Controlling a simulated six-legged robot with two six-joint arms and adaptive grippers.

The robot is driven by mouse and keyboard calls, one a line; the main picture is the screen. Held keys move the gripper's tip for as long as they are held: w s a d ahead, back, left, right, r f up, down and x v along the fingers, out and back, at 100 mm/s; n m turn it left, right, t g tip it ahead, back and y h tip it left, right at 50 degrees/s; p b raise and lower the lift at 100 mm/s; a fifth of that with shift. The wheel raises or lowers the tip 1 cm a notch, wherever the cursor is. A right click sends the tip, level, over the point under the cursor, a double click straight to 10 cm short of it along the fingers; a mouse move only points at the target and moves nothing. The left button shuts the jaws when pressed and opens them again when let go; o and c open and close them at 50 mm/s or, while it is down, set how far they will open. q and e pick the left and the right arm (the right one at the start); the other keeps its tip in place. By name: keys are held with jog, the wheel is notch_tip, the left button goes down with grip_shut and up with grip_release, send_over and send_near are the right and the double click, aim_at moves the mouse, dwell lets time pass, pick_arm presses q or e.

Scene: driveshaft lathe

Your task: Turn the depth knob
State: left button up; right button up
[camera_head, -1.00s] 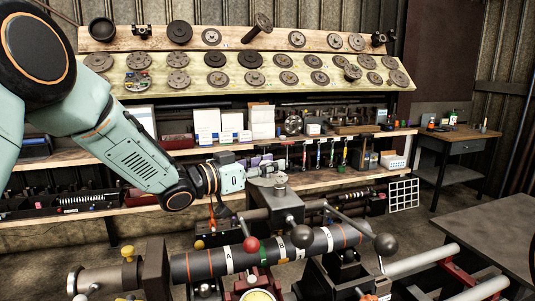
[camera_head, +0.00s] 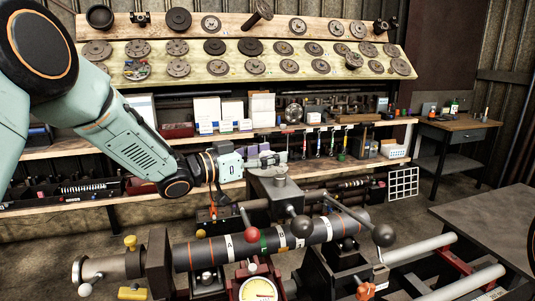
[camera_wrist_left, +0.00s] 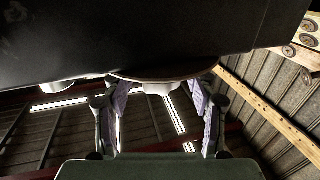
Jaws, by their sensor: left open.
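My left gripper (camera_head: 266,159) reaches in from the left over the lathe, just above and behind a dark grey block (camera_head: 268,188) with a short round post (camera_head: 280,180) on top. In the left wrist view its fingers (camera_wrist_left: 158,115) stand apart, one on each side of a pale round part (camera_wrist_left: 157,87) under a dark body (camera_wrist_left: 150,35). I cannot tell whether they touch it, or which part is the depth knob. Lever balls show in front: a red one (camera_head: 252,235) and dark ones (camera_head: 302,226) (camera_head: 383,235). My right gripper is not in view.
A striped shaft (camera_head: 205,253) lies across the lathe in front, with a round dial (camera_head: 258,290) below. Behind are a workbench shelf (camera_head: 330,163) and a sloped board (camera_head: 110,76) of discs. A grey table (camera_head: 490,225) stands at right.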

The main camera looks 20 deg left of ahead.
pick_arm(q)
jog(key=shift+s, duration=0.1)
jog(key=v, duration=1.2)
dwell(0.5)
jog(key=shift+f, duration=0.1)
